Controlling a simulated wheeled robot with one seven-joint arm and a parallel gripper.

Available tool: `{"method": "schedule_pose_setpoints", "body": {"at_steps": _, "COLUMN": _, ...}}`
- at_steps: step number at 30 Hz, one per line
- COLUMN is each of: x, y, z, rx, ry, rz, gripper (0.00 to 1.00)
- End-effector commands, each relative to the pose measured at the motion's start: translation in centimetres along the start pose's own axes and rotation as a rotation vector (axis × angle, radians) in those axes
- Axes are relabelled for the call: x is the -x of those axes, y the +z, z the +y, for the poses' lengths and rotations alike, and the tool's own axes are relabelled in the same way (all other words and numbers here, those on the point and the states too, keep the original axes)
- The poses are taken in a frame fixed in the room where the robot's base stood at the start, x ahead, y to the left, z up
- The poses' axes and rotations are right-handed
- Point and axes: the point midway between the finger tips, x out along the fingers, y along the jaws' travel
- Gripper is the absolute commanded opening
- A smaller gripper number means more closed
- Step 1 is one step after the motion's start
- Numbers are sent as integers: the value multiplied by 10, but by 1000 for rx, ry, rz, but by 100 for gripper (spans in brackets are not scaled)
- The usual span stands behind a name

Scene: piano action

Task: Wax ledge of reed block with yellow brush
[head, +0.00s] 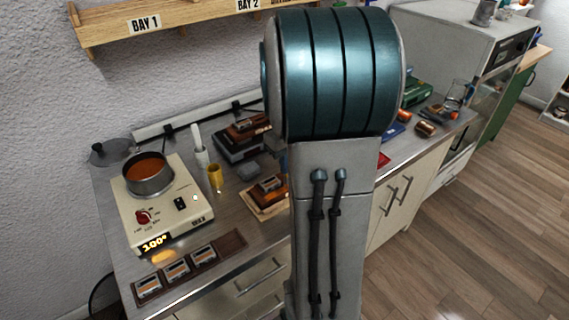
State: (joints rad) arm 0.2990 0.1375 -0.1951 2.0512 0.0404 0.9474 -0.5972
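A brown wooden block (267,188) with a pale plate on top sits on a light wooden board (252,209) in the middle of the bench; it may be the reed block, but its ledge is too small to make out. A pot (149,184) of orange-brown liquid, perhaps wax, stands on a cream heater (137,221) whose display reads about 100°. A yellow cylinder (215,178) stands upright right of the heater; I cannot tell whether it is a brush or a cup. My gripper is not in view, and my arm hides part of the bench.
Several small framed blocks (176,270) lie on a brown strip at the bench's front left. A white upright object (200,158) and a dark device (238,143) stand behind. A wooden shelf (165,21) hangs above. Jars (425,129) and a green box (415,94) are at right.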

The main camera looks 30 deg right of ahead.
Motion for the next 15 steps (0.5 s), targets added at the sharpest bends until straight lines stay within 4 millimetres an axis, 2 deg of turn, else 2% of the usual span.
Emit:
{"method": "schedule_pose_setpoints", "body": {"at_steps": 8, "x": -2, "y": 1, "z": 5, "rx": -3, "ry": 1, "rz": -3, "gripper": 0}}
{"method": "schedule_pose_setpoints", "body": {"at_steps": 15, "x": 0, "y": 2, "z": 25, "rx": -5, "ry": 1, "rz": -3, "gripper": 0}}
